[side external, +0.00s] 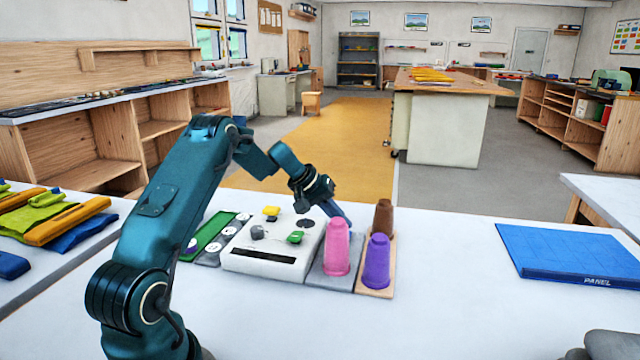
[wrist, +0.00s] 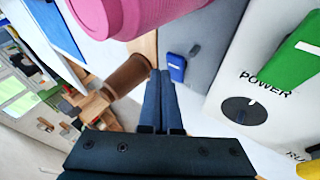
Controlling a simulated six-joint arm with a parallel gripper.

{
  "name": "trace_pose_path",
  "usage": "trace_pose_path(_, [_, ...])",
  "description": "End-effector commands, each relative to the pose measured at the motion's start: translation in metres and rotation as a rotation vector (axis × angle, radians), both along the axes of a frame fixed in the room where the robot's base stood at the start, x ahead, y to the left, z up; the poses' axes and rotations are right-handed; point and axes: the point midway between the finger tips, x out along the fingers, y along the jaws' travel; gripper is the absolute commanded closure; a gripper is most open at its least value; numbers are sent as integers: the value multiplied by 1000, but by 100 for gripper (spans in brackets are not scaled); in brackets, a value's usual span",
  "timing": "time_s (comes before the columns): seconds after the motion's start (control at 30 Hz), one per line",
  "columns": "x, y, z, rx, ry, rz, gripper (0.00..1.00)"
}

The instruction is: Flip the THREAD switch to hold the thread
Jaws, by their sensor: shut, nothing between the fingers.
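My gripper (side external: 344,218) is shut and empty, pointing down behind the pink cup (side external: 337,246). In the wrist view its two blue fingers (wrist: 160,74) lie together. A small blue piece (wrist: 177,67), perhaps a switch, sits on the grey plate (wrist: 200,28) just beside the fingertips; I cannot tell whether they touch. No THREAD label is readable. The white control box (side external: 262,262) stands left of the grey plate. It carries a green switch (side external: 295,237) by the word POWER, a yellow switch (side external: 271,212) and a grey knob (side external: 257,232).
A brown cup (side external: 383,217) and a purple cup (side external: 377,262) stand on a wooden tray (side external: 374,291) to the right. A blue panel (side external: 570,252) lies far right. Table between is clear.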

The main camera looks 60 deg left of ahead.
Motion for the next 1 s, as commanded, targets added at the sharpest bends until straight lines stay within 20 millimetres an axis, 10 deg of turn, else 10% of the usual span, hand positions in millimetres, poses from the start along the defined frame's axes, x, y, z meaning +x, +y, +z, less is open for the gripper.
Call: trace_pose_path(1.0, [-2,-2,-12,-1,0,-1,100])
